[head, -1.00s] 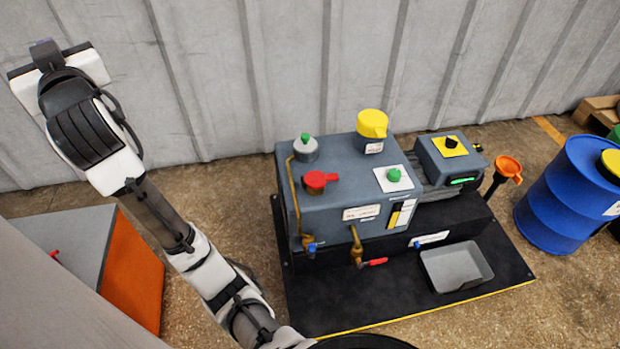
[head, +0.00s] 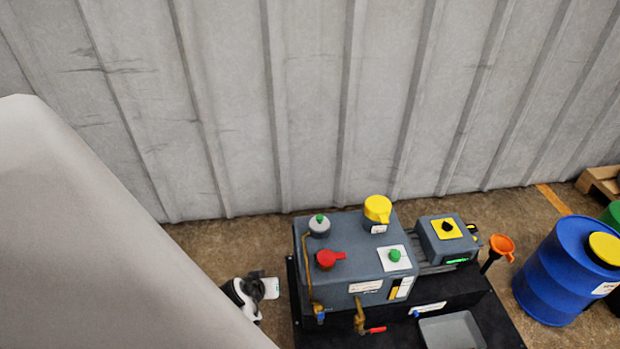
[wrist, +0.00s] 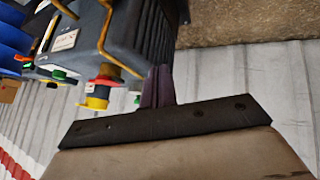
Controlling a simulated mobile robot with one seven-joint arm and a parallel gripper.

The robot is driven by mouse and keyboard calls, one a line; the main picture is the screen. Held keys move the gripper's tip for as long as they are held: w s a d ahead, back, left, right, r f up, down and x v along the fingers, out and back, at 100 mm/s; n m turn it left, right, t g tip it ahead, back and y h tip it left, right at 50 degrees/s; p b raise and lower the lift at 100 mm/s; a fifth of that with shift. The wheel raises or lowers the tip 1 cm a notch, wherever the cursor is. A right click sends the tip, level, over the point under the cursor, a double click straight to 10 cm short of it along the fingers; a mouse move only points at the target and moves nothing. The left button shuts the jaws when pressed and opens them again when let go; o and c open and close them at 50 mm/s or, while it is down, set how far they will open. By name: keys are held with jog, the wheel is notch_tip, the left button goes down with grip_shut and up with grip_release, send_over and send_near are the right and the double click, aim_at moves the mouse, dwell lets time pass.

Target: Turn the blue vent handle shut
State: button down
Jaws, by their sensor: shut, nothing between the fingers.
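A small blue handle (head: 319,316) sits on the brass valve at the lower left of the grey machine (head: 350,280) in the head view. A second small blue lever (head: 415,313) shows beside the white label on the black base; I cannot tell from its looks which is the vent handle. My gripper (head: 270,288) is just left of the machine, apart from the blue handle. In the wrist view its dark fingers (wrist: 158,87) are together and empty, beside the machine's casing (wrist: 150,30). I cannot make out a blue handle in the wrist view.
A brass tap with a red lever (head: 375,330) stands right of the blue handle. A grey tray (head: 452,333), orange funnel (head: 501,247) and blue drum (head: 560,275) are farther right. The corrugated wall (head: 300,100) is behind. Bare floor lies left of the machine.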

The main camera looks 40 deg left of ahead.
jog(key=s+d+f+h+p, duration=0.2)
jog(key=s+d+f, duration=0.2)
jog(key=d, duration=0.4)
jog(key=shift+s+f+h, duration=0.3)
jog(key=shift+s+f, duration=0.05)
jog(key=shift+f, duration=0.45)
jog(key=w+d+f, duration=0.2)
jog(key=w+f, duration=0.6)
jog(key=w, duration=0.1)
jog(key=shift+d+p, duration=0.3)
jog(key=shift+p, duration=0.05)
jog(key=shift+w+r, duration=0.1)
jog(key=shift+w+d+r+g+p, duration=0.15)
jog(key=shift+g+p, duration=0.15)
jog(key=shift+p, duration=0.15)
